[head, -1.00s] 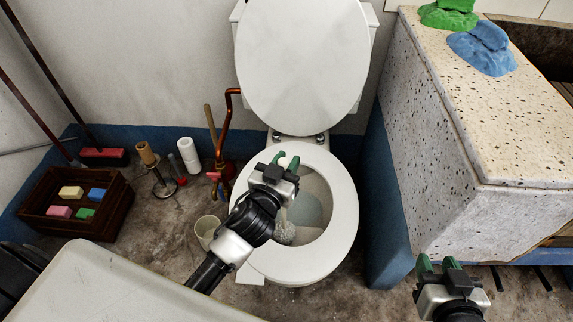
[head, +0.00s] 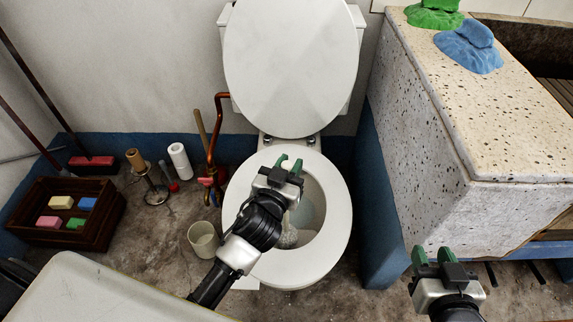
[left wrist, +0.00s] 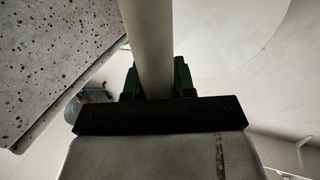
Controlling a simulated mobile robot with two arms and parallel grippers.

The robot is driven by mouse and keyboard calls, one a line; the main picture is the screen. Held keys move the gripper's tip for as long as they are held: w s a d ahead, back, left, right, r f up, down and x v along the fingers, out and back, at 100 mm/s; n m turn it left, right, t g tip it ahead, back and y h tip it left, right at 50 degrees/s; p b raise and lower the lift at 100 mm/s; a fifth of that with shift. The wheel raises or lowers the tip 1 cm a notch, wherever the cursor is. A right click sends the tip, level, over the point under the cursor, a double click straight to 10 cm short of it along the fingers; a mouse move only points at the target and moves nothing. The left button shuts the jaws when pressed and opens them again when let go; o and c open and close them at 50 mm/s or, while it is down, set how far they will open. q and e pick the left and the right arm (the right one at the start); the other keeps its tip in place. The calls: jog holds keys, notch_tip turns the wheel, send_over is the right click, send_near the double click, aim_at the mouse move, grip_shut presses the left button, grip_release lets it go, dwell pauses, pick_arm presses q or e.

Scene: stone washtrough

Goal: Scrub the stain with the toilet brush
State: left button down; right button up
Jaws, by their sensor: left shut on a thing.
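The toilet (head: 338,225) stands in the middle of the head view with its lid (head: 290,65) raised. My left gripper (head: 289,163) is above the bowl, shut on the white handle of the toilet brush (head: 287,236). The brush head shows low inside the bowl, left of its middle; the gripper hides part of the handle. The handle also shows between the green fingers in the left wrist view (left wrist: 148,40). I cannot make out the stain; the gripper and brush cover part of the bowl. My right gripper (head: 433,254) is open and empty, in front of the stone washtrough (head: 470,130).
A white cup-like holder (head: 203,240) stands on the floor left of the toilet. A wooden crate (head: 98,232) holds several coloured blocks. Blue (head: 468,50) and green (head: 433,16) cloths lie on the trough.

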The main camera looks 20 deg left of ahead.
pick_arm(q)
jog(key=shift+s+d+f, duration=0.1)
jog(key=shift+s+d, duration=0.25)
jog(key=shift+s, duration=0.55)
jog(key=shift+s+d, duration=0.2)
jog(key=shift+s, duration=0.65)
jog(key=shift+s+d, duration=0.25)
jog(key=shift+s, duration=0.55)
pick_arm(e)
jog(key=shift+w+a+r+t, duration=0.15)
jog(key=shift+r+t, duration=0.15)
jog(key=shift+t, duration=0.1)
pick_arm(q)
jog(key=shift+d, duration=0.1)
jog(key=shift+w+d+b, duration=0.15)
jog(key=shift+d+b, duration=0.05)
jog(key=shift+d, duration=0.35)
jog(key=shift+w+d+b, duration=0.15)
jog(key=shift+d, duration=0.35)
pick_arm(e)
jog(key=shift+w+a+r+t+y, duration=0.2)
jog(key=shift+w+r+t+y, duration=0.1)
jog(key=shift+r+t, duration=0.35)
